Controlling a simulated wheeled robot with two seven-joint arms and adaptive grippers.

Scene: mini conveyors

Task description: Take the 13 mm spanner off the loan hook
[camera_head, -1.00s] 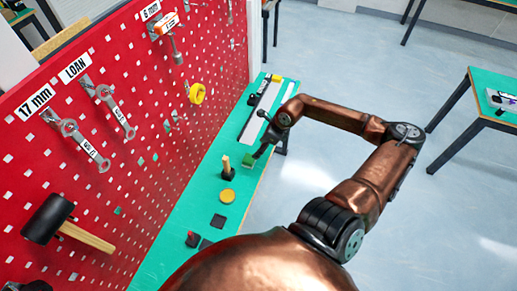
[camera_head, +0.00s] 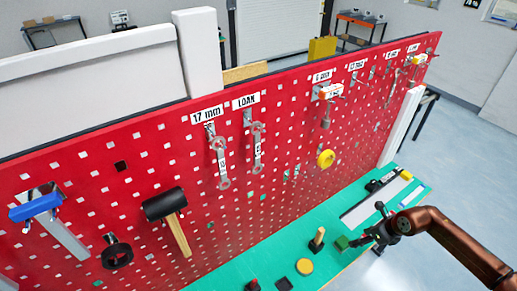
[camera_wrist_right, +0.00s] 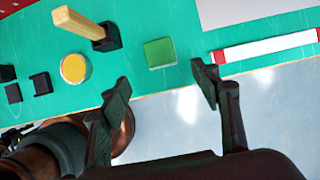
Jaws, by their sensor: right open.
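A grey spanner (camera_head: 257,148) hangs on the red pegboard under the LOAN label (camera_head: 246,101); its size marking is too small to read. Another spanner (camera_head: 220,163) hangs just left of it under the 17 mm label (camera_head: 207,114). My right gripper (camera_head: 374,226) is far to the right and below both, near the front edge of the green bench. It is open and empty; in the right wrist view its two fingers (camera_wrist_right: 160,85) stand wide apart, with a green block (camera_wrist_right: 160,52) beyond the gap. My left gripper is not in view.
On the bench (camera_head: 240,262) stand a wooden-handled item (camera_head: 318,240) and a yellow disc (camera_head: 305,266).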

